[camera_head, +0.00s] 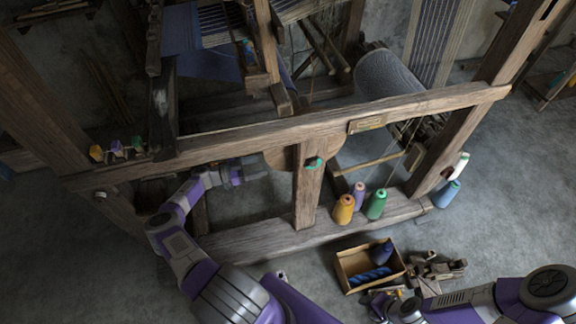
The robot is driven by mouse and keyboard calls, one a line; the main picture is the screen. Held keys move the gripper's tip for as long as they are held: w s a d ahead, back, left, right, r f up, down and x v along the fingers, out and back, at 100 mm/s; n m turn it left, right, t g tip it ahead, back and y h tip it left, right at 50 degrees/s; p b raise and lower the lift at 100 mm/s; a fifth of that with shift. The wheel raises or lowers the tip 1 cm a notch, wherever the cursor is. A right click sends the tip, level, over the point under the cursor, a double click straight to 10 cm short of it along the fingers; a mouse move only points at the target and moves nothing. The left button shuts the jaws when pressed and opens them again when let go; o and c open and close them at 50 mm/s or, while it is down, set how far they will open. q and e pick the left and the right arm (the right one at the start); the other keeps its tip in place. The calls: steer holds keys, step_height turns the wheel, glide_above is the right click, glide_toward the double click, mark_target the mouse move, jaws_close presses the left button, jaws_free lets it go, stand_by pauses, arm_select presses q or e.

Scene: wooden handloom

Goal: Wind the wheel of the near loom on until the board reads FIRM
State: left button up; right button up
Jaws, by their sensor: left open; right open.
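The near loom (225,142) is a heavy wooden frame across the middle of the view. A round wooden wheel (279,158) shows partly behind its middle post, with a green piece (314,163) at the post's front. A small board (367,123) is fixed to the front beam; its lettering is too small to read. My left gripper (257,170) is open beside the wheel's left side, under the beam; its fingertips are hard to make out and I cannot tell whether they touch it. My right gripper (383,298) is open, low at the front near a wooden box.
The open box (347,264) holds dark blue yarn. Wooden pieces (437,268) lie beside it. Yarn cones, including an orange one (344,210) and a green one (377,204), stand along the lower rail. Small coloured items (116,149) sit at the beam's left.

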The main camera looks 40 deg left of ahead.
mark_target(276, 161)
arm_select(q)
steer(key=x, duration=0.7)
steer(key=shift+w+b, duration=0.25)
steer(key=shift+b, duration=0.1)
steer(key=shift+a, duration=0.1)
steer(key=shift+c, duration=0.3)
